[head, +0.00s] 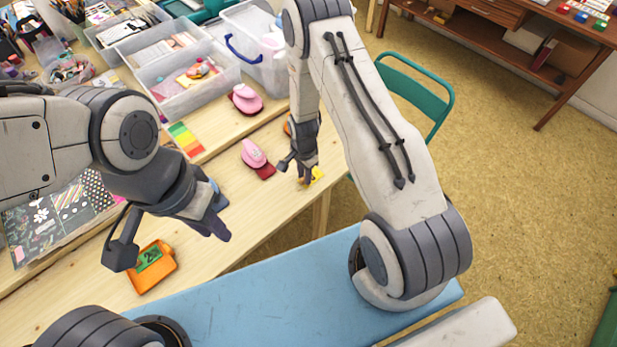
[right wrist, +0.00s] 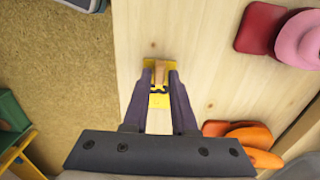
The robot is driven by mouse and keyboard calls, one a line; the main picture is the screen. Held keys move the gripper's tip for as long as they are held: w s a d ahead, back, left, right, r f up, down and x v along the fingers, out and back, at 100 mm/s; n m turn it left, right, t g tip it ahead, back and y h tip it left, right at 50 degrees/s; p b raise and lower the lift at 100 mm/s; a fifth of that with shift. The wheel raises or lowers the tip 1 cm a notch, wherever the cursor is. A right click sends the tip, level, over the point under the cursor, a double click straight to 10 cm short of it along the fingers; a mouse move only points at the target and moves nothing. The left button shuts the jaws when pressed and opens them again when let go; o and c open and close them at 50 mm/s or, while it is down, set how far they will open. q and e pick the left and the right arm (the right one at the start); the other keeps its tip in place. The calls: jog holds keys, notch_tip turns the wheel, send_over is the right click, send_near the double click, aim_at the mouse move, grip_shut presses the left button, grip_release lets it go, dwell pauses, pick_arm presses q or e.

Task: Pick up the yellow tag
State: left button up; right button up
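The yellow tag (head: 317,173) lies near the table's edge in the head view, partly hidden by my right gripper (head: 297,170). In the right wrist view the yellow tag (right wrist: 158,102) shows between and beyond the fingers of my right gripper (right wrist: 160,78). It has a dark moustache-like mark, and a brown, wood-like piece stands out between the fingertips. The fingers are close beside this piece; I cannot tell whether they touch it. My left gripper (head: 168,242) is spread wide and empty, above the table by an orange device.
The orange device (head: 147,279) with a green display is at the table's front. Pink-topped inkpads (head: 254,154) and an orange one (right wrist: 248,136) are near my right gripper. Clear plastic bins (head: 180,90) stand behind. A teal chair (head: 435,85) is beyond the table edge.

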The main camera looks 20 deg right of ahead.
grip_shut()
